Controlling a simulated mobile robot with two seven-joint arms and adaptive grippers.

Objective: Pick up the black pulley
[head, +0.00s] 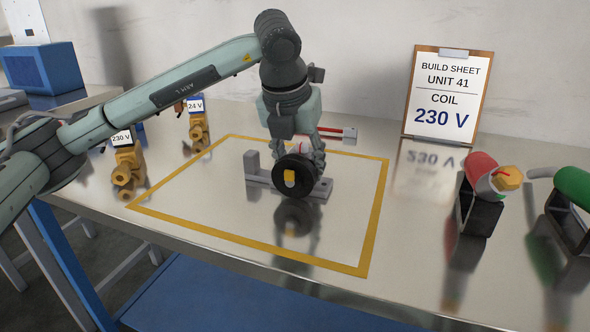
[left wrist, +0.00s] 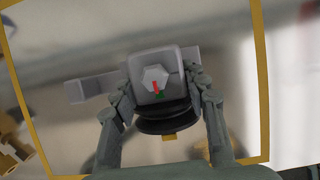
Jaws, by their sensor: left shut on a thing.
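The black pulley (head: 280,172) has a yellow hub and stands on edge at a grey bracket (head: 323,187) inside the yellow outline. In the left wrist view, the gripper fingers (left wrist: 160,92) flank the pulley (left wrist: 165,124) and a grey block with a pale hexagonal top, marked red and green. The fingers partly hide the pulley's sides. I cannot tell whether the pulley is apart from the bracket. My right gripper is not in view.
A clipboard (head: 447,95) reading 230 V stands at the back. Brass-coloured valves labelled 230 V (head: 128,166) and 24 V (head: 198,128) stand at left. Red-topped (head: 479,210) and green-topped (head: 573,187) items stand at right. The front of the outlined area (head: 366,265) is clear.

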